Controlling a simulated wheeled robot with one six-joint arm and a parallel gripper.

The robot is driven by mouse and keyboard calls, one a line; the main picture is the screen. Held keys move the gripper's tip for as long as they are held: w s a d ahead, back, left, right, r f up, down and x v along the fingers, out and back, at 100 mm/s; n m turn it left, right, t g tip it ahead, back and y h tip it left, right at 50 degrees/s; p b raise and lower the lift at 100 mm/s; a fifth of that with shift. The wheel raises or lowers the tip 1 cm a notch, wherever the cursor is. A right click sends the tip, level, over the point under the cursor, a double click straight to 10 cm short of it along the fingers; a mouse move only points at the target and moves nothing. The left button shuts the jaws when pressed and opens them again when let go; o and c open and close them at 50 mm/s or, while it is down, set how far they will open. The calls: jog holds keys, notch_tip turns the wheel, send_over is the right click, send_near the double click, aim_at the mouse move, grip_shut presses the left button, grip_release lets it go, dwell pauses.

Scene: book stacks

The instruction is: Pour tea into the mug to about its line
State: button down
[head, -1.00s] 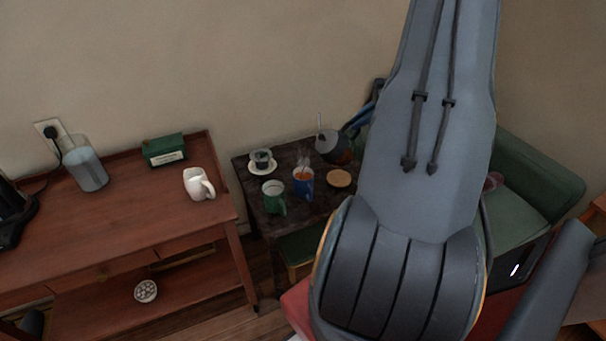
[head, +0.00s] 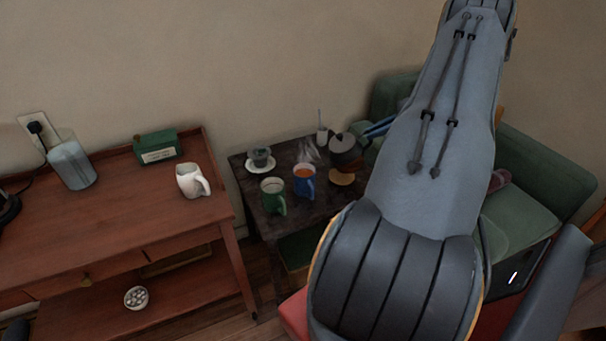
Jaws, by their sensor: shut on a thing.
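My gripper (head: 377,129), with blue fingers, is partly hidden behind my arm. It is shut on a dark, rounded teapot (head: 346,152) at the back right of the small dark table (head: 313,211). The pot is held just above a round tan coaster (head: 341,178), right of the mugs. A blue mug (head: 306,187) stands on the table with orange-brown tea in it and steam above. A green mug (head: 273,203) stands to its left; its contents look pale. No stream of tea shows. I cannot make out a fill line on either mug.
A dark cup on a white saucer (head: 260,168) and a small pale pot with a stick (head: 322,136) stand on the same table. A reddish wooden desk at left (head: 110,232) bears a white mug (head: 191,182) and a green box (head: 157,147). A green armchair (head: 527,207) is at right.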

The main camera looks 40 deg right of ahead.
jog(key=d+f+m+t+y+b, duration=0.1)
jog(key=d+f+y+b, duration=0.2)
jog(key=f+b, duration=0.4)
jog(key=d+b, duration=0.1)
jog(key=b, duration=0.4)
jog(key=shift+s+f+m+t, duration=0.15)
jog(key=shift+f+m+t, duration=0.1)
jog(key=shift+m+t, duration=0.05)
jog(key=shift+d+b, duration=0.15)
jog(key=shift+b, duration=0.15)
jog(key=shift+r+p, duration=1.2)
jog(key=shift+r, duration=1.3)
